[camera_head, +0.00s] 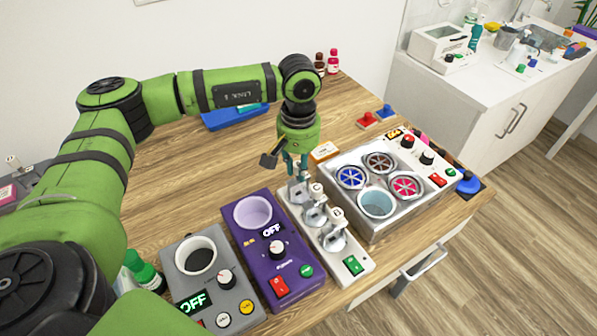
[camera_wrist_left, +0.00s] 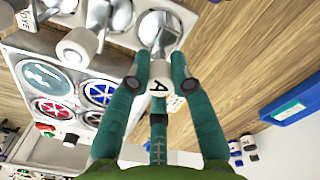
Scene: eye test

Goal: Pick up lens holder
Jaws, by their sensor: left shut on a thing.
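My left gripper (camera_head: 297,172) points down over the far end of a white stand (camera_head: 352,270) on the wooden table. It is shut on a lens holder (camera_head: 299,190) with a metallic body and a white cap. In the left wrist view my teal fingers (camera_wrist_left: 160,66) close around the white cap marked A (camera_wrist_left: 158,89), with its shiny round part (camera_wrist_left: 157,30) beyond. I cannot tell whether this holder is clear of the stand. Two more lens holders, a middle one (camera_head: 314,212) and a near one (camera_head: 333,238), stand in the same row. My right gripper is not in view.
A purple device (camera_head: 246,241) and a grey device (camera_head: 178,282) stand left of the stand. A white box with round coloured wells (camera_head: 362,222) stands close on its right. A blue tray (camera_head: 225,118) lies behind. Bare wood lies left of my gripper.

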